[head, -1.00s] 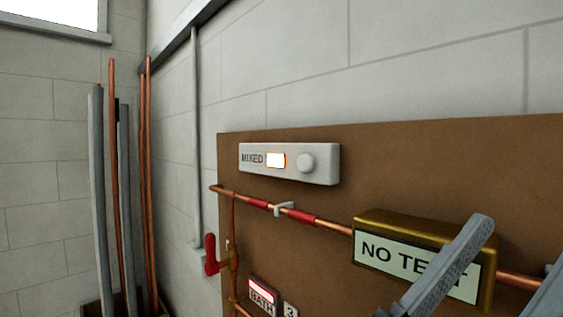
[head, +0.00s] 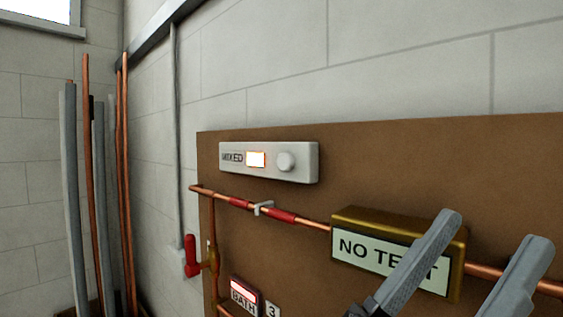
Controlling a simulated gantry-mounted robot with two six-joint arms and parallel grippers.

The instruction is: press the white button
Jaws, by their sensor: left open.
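The white button (head: 286,161) is a round knob at the right of a white box labelled MIXED (head: 232,157), beside a glowing orange-white window (head: 256,159). The box is mounted high on the brown board (head: 375,155). My left gripper (head: 492,230) shows at the lower right with two grey fingers spread apart and nothing between them. It is below and well to the right of the button, apart from it in the picture. One finger covers part of the NO TEST sign. My right gripper is not in view.
A copper pipe (head: 312,223) with red bands runs below the box to a brass NO TEST box (head: 385,225). A red lever (head: 191,256) and a lit BATH label (head: 243,295) are lower left. Several upright pipes (head: 86,180) stand at the far left.

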